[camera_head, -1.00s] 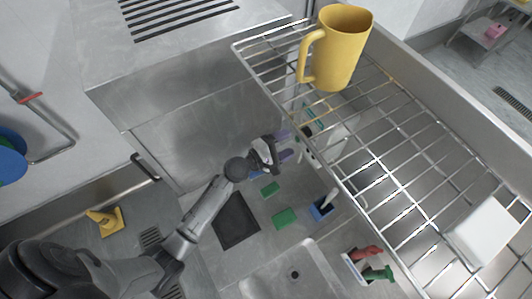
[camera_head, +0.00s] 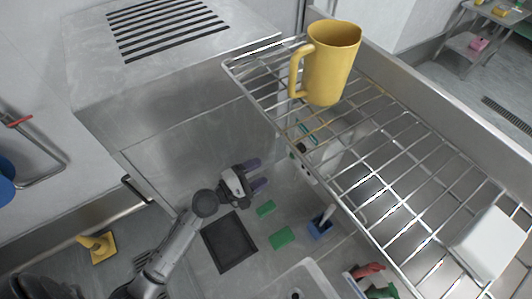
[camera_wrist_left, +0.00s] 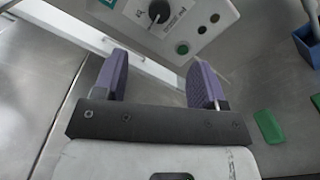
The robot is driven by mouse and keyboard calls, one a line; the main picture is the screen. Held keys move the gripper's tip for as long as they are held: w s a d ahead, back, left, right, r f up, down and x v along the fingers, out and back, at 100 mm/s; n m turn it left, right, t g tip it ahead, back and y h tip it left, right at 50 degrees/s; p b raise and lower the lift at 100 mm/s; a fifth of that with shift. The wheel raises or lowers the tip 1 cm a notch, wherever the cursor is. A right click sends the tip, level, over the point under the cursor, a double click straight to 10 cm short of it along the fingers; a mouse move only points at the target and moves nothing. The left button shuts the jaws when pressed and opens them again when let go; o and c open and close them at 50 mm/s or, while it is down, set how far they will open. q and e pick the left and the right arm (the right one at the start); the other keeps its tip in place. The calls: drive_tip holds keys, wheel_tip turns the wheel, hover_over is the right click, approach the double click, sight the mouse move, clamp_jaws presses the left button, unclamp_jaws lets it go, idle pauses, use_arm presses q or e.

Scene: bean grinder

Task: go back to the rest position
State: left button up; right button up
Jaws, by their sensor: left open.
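My left gripper (camera_head: 258,175) is open and empty in the head view, over the steel counter left of the wire shelf. In the left wrist view its two purple fingers (camera_wrist_left: 160,82) stand apart with nothing between them. The white bean grinder (camera_head: 322,158) is partly hidden under the wire shelf. Its panel with a black knob and buttons shows at the top of the left wrist view (camera_wrist_left: 178,30), beyond the fingertips and apart from them. My right gripper is in neither view.
A yellow pitcher (camera_head: 331,64) stands on the wire shelf (camera_head: 366,174), with a white block (camera_head: 490,245) at its right. Green sponges (camera_head: 281,238), a blue holder (camera_head: 320,227) and a dark mat (camera_head: 229,241) lie on the counter. A yellow object (camera_head: 100,247) sits at lower left.

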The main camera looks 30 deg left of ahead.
use_arm(q)
drive_tip(key=s+d+f+m+g, duration=0.35)
drive_tip(key=f+m+g, duration=0.2)
drive_tip(key=m, duration=0.75)
drive_tip(key=s+a+r+m+g+y+p, duration=0.1)
drive_tip(key=s+m+g+y+p, duration=0.4)
drive_tip(key=s, duration=1.6)
drive_tip(key=shift+s+a+r+m+g+y, duration=0.2)
drive_tip(key=shift+a+m+g+y, duration=0.5)
drive_tip(key=shift+m+g+y, duration=0.45)
